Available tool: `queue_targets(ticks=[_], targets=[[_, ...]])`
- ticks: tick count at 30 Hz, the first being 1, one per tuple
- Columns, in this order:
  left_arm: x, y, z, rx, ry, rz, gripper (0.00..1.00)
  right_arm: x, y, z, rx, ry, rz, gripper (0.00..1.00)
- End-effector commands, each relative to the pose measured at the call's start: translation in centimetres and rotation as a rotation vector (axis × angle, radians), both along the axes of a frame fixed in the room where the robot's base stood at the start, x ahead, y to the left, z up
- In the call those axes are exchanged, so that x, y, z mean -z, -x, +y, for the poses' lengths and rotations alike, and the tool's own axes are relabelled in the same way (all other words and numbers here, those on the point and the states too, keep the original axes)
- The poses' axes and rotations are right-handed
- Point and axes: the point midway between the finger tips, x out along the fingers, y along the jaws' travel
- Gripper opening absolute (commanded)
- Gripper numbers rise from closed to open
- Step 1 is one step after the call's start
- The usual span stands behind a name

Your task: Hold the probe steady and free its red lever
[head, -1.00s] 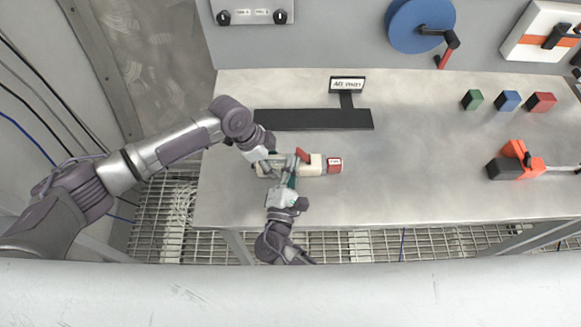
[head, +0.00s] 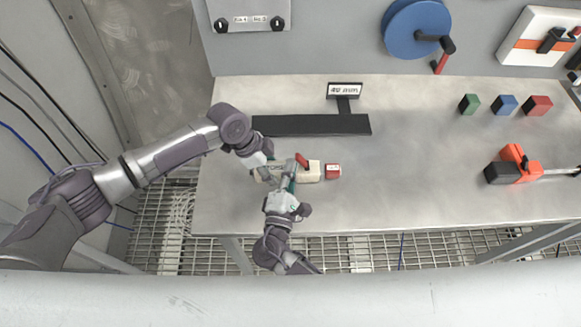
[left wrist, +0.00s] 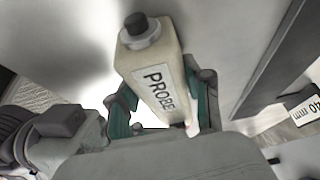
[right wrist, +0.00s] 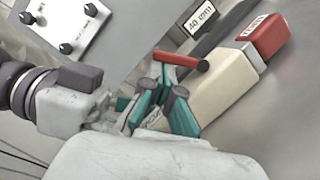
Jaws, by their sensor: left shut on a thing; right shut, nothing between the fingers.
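The probe (head: 313,171) is a cream block with a red cap (head: 333,171) at its right end, lying lengthwise above or on the bench; I cannot tell if it touches. Its label "PROBE" shows in the left wrist view (left wrist: 158,90). My left gripper (left wrist: 165,108) is shut around the probe's left part. The red lever (right wrist: 182,60) stands out from the probe's side, slanting in the head view (head: 301,160). My right gripper (right wrist: 164,90) is shut and empty, its fingertips close beside the lever's base. Whether they touch it is unclear.
A black bar fixture (head: 312,125) with a sign (head: 345,90) reading "40 mm" in the right wrist view lies behind the probe. Green (head: 469,104), blue (head: 505,105) and red (head: 538,106) blocks and an orange-black tool (head: 513,168) are at right. The middle bench is clear.

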Motion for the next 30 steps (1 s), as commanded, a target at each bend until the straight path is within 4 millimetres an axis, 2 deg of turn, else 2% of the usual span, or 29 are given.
queue_targets(ticks=[8, 24, 30], targets=[[0.0, 0.0, 0.1, -0.001, -0.001, -0.001, 0.08, -0.8, 0.0, -0.7, 0.003, -0.193, -0.003, 0.00], [0.0, 0.0, 0.1, -0.001, -0.002, -0.001, 0.08, -2.1, 0.0, -2.6, 0.002, -0.708, 0.000, 0.00], [0.0, 0.0, 0.1, -0.001, -0.002, -0.001, 0.08, -2.0, 0.0, -2.5, 0.002, -0.694, 0.000, 0.00]])
